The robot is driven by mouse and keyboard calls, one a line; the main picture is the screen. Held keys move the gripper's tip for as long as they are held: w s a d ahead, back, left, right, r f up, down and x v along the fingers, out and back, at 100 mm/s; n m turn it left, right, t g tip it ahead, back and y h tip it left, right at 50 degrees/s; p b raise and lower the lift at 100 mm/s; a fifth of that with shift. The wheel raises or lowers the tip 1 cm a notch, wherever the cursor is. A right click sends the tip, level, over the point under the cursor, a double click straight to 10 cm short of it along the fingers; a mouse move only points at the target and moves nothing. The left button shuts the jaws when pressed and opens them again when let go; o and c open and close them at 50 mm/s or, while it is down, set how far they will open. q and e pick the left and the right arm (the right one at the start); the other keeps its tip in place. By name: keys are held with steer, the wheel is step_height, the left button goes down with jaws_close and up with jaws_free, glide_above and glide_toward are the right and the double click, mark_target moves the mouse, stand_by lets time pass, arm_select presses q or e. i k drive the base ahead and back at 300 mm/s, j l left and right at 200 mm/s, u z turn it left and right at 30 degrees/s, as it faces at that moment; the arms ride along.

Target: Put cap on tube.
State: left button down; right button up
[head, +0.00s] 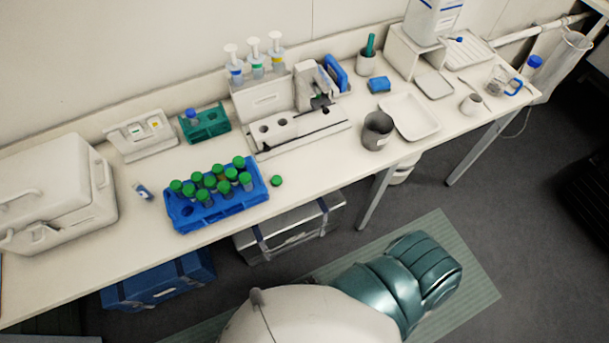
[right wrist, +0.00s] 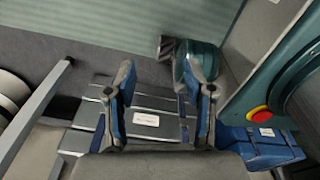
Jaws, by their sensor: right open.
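A loose green cap (head: 277,181) lies on the table just right of the blue rack (head: 180,217) in the head view. The rack holds several upright tubes (head: 246,187) with green caps. I cannot make out an uncapped tube among them. My right gripper (right wrist: 158,75) shows in the right wrist view, with its two blue-padded fingers apart and nothing between them. It is away from the rack and cap, with floor and cases behind it. My left gripper is in neither view.
A green rack (head: 207,128) with a blue-capped tube stands behind the blue rack. A small vial (head: 142,191) lies to its left, near a white cooler box (head: 55,190). A grey beaker (head: 377,130) and white tray (head: 411,116) stand right. Table between cap and beaker is clear.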

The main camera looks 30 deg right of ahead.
mark_target(143, 192)
steer(key=z, duration=0.7)
steer(key=l+u, duration=0.15)
steer(key=u, duration=1.25)
